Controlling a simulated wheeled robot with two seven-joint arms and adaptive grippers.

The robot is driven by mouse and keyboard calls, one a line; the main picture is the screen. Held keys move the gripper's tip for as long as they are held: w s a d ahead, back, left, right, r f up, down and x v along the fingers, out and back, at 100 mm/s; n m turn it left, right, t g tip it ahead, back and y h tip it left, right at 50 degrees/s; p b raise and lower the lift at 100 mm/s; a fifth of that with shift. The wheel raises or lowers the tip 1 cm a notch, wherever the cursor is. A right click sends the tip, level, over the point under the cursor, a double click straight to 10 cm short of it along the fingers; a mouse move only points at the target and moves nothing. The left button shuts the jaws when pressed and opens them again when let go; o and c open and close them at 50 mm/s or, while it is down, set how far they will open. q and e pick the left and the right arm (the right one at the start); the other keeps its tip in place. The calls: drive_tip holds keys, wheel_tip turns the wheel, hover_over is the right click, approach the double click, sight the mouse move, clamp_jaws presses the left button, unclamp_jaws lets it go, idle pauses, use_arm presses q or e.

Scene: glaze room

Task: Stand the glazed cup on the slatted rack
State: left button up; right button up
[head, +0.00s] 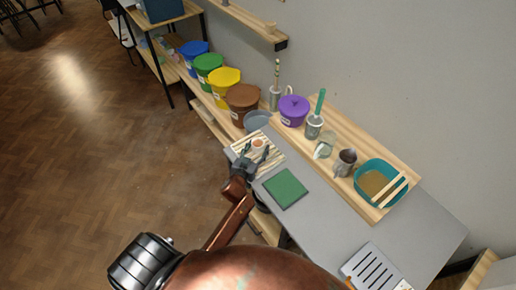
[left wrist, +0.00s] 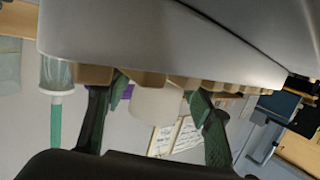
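The glazed cup (head: 258,143), pale with a brownish inside, stands upright on the slatted rack (head: 276,158) in the head view. The left wrist view is turned over: the cup (left wrist: 157,103) shows below the wooden slats (left wrist: 145,79), its base against them. My left gripper (head: 250,151) is at the rack's near side, with its fingers around the cup. In the left wrist view its dark green fingers (left wrist: 155,90) are spread, one on each side of the cup, with a gap on both sides. My right gripper is not in view.
A green mat (head: 285,188) lies right of the rack on the grey table (head: 330,222). The table's front middle is clear.

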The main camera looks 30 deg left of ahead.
use_arm(q)
drive_tip(key=shift+o, duration=0.3)
drive_tip(key=shift+r, duration=0.1)
drive_tip(key=shift+s, duration=0.2)
drive_tip(key=p+v, duration=0.1)
drive_tip(key=v, duration=1)
drive_tip(key=shift+s+r, duration=0.15)
drive_tip(key=shift+s, duration=0.15)
